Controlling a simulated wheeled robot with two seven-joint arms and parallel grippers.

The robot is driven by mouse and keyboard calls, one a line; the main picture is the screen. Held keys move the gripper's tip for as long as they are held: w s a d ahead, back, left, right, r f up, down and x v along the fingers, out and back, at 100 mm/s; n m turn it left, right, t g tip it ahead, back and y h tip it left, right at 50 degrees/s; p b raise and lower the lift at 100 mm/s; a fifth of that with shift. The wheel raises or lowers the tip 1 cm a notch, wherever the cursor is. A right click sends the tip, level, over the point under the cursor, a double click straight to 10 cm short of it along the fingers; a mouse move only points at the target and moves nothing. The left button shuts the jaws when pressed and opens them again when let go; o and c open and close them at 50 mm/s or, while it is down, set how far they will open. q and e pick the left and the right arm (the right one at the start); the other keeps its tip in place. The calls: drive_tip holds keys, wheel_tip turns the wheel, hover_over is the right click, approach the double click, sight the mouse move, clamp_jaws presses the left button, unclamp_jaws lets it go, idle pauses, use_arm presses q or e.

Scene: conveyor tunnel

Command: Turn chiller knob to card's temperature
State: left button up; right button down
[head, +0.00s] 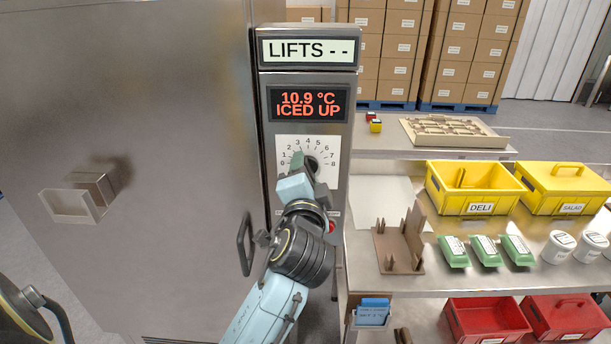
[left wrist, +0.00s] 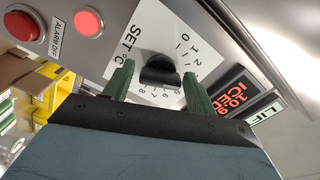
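The chiller knob (head: 311,166) is dark and round, on a white dial plate (head: 285,146) numbered 0 to 8. In the left wrist view the knob (left wrist: 158,70) sits between the two green fingers of my left gripper (left wrist: 158,92), with a gap on each side. In the head view my left gripper (head: 303,165) is open at the dial and partly covers it. The knob's pointer direction is not clear. A display (head: 307,104) above reads 10.9 °C, ICED UP. A blue card (head: 373,307) stands in a holder below the bench; its text is unreadable. My right gripper is not in view.
A sign (head: 308,51) reads LIFTS - -. A red button (left wrist: 22,26) labelled ALARM OFF and a red lamp (left wrist: 88,22) are near the dial. A door handle (head: 245,243) sticks out at left. The bench holds a brown rack (head: 400,249), yellow crates (head: 474,190) and green packs (head: 484,250).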

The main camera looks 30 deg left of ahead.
use_arm(q)
drive_tip(key=shift+o, duration=0.8)
drive_tip(key=b+v, duration=0.1)
drive_tip(key=v, duration=1.2)
drive_tip(key=shift+s+d, duration=0.15)
idle(0.3)
